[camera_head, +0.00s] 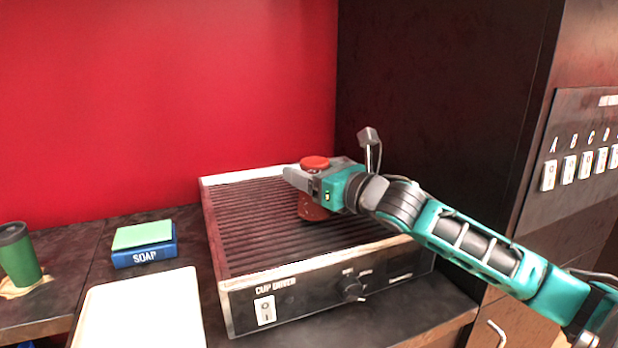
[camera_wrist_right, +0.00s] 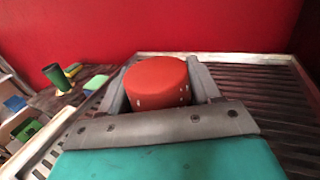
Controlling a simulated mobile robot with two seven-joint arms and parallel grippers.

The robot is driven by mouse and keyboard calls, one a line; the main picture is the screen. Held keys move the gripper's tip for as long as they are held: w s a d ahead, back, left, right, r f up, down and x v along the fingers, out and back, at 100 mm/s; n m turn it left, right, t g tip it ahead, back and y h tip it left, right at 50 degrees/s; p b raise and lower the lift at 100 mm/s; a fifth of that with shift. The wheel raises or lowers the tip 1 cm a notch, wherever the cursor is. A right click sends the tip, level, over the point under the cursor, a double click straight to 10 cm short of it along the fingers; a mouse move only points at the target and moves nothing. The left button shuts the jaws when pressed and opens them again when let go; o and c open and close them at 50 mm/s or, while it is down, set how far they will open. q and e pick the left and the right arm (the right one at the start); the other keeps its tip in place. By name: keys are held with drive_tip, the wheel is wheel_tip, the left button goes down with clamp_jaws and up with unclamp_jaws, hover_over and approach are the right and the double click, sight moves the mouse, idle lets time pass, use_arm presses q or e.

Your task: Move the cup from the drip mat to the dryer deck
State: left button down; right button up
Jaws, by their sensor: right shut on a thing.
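A red cup (camera_head: 313,207) with a red top is upright at the dryer deck, and its top also shows in the right wrist view (camera_wrist_right: 157,80). My right gripper (camera_head: 306,181) is shut on it, with one finger on each side. The dryer deck (camera_head: 255,225) is a dark ribbed surface on the cup dryer. The cup's lower end appears at the ribs; I cannot tell whether it touches them. A green cup (camera_head: 20,258) stands on a tan mat (camera_head: 28,288) at the far left. My left gripper is not in view.
The dryer's front panel (camera_head: 320,292) has a knob and a switch. A blue soap box (camera_head: 145,256) with a green sponge (camera_head: 142,235) and a white tray (camera_head: 140,315) are left of the dryer. Lettered switches (camera_head: 569,169) are on the right wall. Most of the deck is bare.

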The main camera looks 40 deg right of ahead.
drive_tip(key=shift+f, duration=0.3)
drive_tip(key=shift+f, duration=0.15)
drive_tip(key=o, duration=1.2)
drive_tip(key=shift+o, duration=0.2)
